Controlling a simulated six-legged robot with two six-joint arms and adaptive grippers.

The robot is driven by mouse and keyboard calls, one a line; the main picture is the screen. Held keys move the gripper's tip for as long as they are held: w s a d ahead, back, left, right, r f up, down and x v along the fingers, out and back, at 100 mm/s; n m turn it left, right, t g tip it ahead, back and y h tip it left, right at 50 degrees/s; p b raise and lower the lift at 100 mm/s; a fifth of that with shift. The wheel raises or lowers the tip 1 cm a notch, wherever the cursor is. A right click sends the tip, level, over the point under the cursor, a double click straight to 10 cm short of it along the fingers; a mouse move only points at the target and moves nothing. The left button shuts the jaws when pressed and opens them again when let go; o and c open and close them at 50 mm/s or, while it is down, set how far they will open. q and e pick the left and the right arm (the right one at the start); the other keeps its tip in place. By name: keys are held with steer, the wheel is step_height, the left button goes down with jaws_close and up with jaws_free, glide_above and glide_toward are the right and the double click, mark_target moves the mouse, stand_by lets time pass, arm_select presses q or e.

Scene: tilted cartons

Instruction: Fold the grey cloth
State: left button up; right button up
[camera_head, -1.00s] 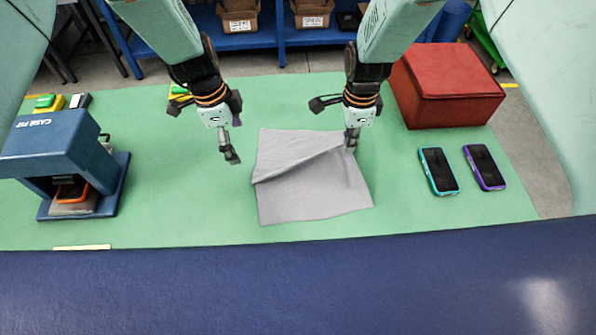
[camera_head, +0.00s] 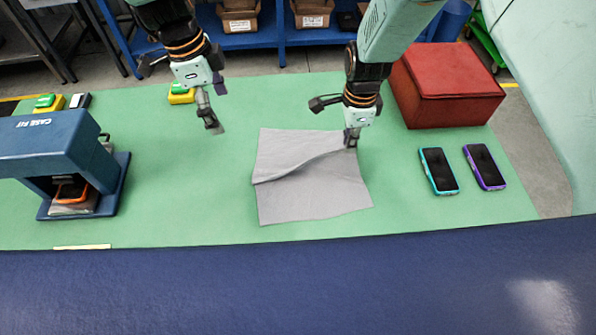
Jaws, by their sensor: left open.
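The grey cloth (camera_head: 310,195) lies on the green mat in the middle of the table. A raised diagonal crease runs from its left edge up to its upper right corner, where the top part laps the lower part. My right gripper (camera_head: 352,138) is at that upper right corner, its fingertips touching or just over the cloth; I cannot tell if they grip it. My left gripper (camera_head: 210,118) is open and empty above the mat, up and left of the cloth and apart from it.
A blue case-fitting press (camera_head: 60,150) is at the left. A small yellow-green block (camera_head: 181,94) sits at the back. The mat (camera_head: 185,190) left of the cloth is clear.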

steer(key=o, duration=1)
steer(key=shift+o, duration=0.2)
steer(key=o, duration=0.6)
step_height(320, 180, up, 6)
steer(key=p, duration=0.4)
steer(key=shift+f, duration=0.2)
